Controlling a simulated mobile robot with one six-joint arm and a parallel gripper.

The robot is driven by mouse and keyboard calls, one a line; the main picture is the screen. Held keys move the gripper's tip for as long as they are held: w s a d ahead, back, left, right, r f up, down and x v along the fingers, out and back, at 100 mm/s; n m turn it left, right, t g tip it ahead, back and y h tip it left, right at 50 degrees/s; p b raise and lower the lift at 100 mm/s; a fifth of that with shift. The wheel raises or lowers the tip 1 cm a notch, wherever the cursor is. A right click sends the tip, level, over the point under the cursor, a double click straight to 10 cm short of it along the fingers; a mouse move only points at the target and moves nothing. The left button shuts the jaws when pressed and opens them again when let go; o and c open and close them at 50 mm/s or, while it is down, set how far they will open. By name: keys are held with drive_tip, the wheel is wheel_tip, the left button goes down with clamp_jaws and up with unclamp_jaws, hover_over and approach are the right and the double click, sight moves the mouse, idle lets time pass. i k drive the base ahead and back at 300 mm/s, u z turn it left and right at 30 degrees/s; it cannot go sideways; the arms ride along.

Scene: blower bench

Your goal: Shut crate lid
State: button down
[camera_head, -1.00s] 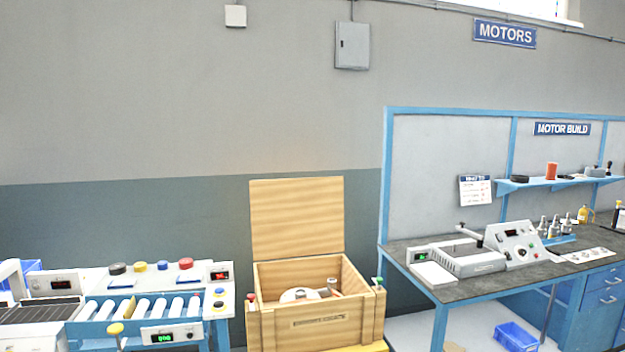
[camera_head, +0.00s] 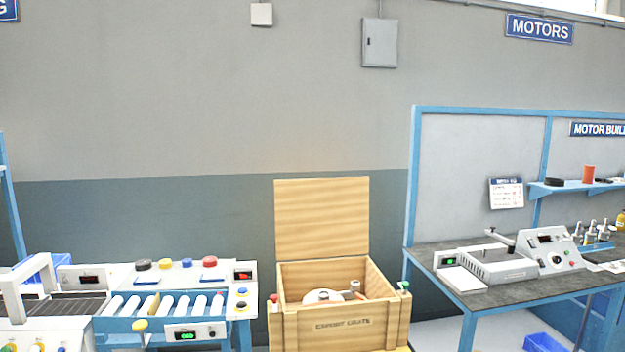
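The wooden crate (camera_head: 342,326) stands open near the bottom middle of the head view, with dark lettering on its front. Its lid (camera_head: 321,218) stands upright at the back edge, against the wall. Inside the crate lie a pale round part (camera_head: 322,296) and a grey metal piece (camera_head: 355,287); the rest of the contents is hidden by the front wall. My gripper is not in view.
A roller conveyor bench (camera_head: 165,306) with coloured buttons stands close to the left of the crate. A workbench (camera_head: 480,298) with test equipment (camera_head: 552,250) stands to the right. A blue bin (camera_head: 543,343) is on the floor below it.

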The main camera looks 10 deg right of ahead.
sight(314, 217)
drive_tip(key=i, duration=0.95)
drive_tip(key=z, duration=0.05)
